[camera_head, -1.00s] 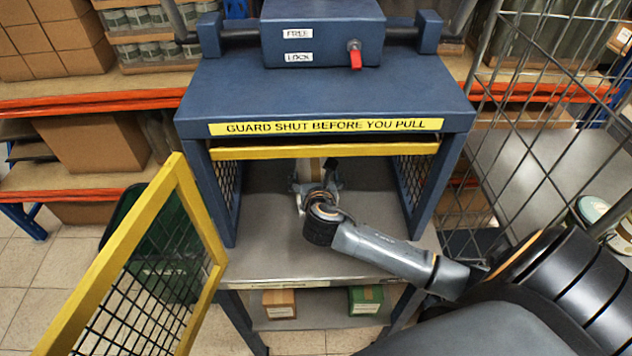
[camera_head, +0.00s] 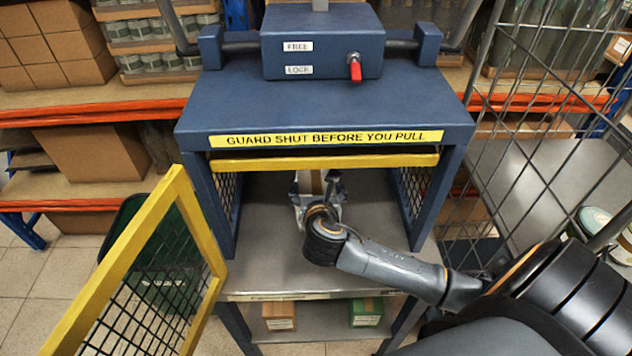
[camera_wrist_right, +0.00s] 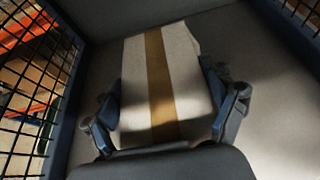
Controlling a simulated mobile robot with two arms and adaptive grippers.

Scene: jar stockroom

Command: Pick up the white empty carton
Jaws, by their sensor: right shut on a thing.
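The white carton (camera_wrist_right: 185,75), pale with a tan tape stripe down its middle, is between the fingers of my right gripper (camera_wrist_right: 168,105) in the right wrist view. The fingers are shut on its two sides. In the head view the carton (camera_head: 312,180) shows only in part, inside the blue press (camera_head: 325,100), with my right gripper (camera_head: 318,192) around it. My wrist hides much of it. I cannot tell whether it rests on the press's grey bed (camera_head: 265,255) or is just above it. My left gripper is not in view.
The yellow mesh guard door (camera_head: 140,265) stands open at the left. The press has mesh side walls and a yellow bar above the opening. A brown box (camera_head: 279,316) and a green box (camera_head: 366,311) sit on the shelf below. A wire cage (camera_head: 540,120) stands at right.

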